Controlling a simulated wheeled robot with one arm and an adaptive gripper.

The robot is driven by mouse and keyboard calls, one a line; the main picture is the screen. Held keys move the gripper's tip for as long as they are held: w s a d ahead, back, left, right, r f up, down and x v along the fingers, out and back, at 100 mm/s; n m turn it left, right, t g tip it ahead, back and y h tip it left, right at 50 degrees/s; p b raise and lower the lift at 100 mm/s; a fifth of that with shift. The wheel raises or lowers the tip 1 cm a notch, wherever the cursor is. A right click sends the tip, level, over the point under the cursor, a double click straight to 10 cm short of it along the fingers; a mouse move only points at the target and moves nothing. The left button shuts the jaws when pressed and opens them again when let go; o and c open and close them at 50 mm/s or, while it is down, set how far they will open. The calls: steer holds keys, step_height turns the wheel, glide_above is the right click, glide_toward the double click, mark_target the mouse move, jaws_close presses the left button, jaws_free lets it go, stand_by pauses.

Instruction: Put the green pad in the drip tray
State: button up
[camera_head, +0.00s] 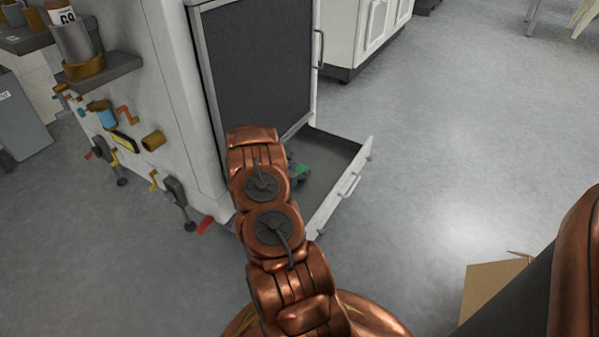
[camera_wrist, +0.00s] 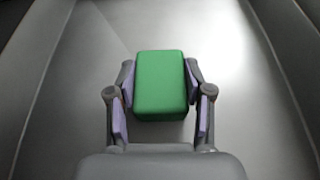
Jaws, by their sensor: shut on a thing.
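The green pad (camera_wrist: 160,84) is a small green block between the two fingers of my gripper (camera_wrist: 160,108) in the wrist view. The fingers, with pale purple pads, press on its left and right sides. In the head view a bit of the green pad (camera_head: 302,168) shows just right of my arm, with part of my gripper (camera_head: 297,178) beside it. The drip tray (camera_head: 335,150) is a grey pulled-out drawer low on the white washer. The pad and gripper are over or inside the tray; I cannot tell whether the pad touches its floor.
The white washer (camera_head: 165,90) with its dark front panel (camera_head: 258,65) stands behind and left of the tray. Valves and handles (camera_head: 125,140) stick out from its left side. A cardboard piece (camera_head: 490,285) lies at lower right. The grey floor on the right is open.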

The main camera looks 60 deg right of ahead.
steer(key=o, duration=1)
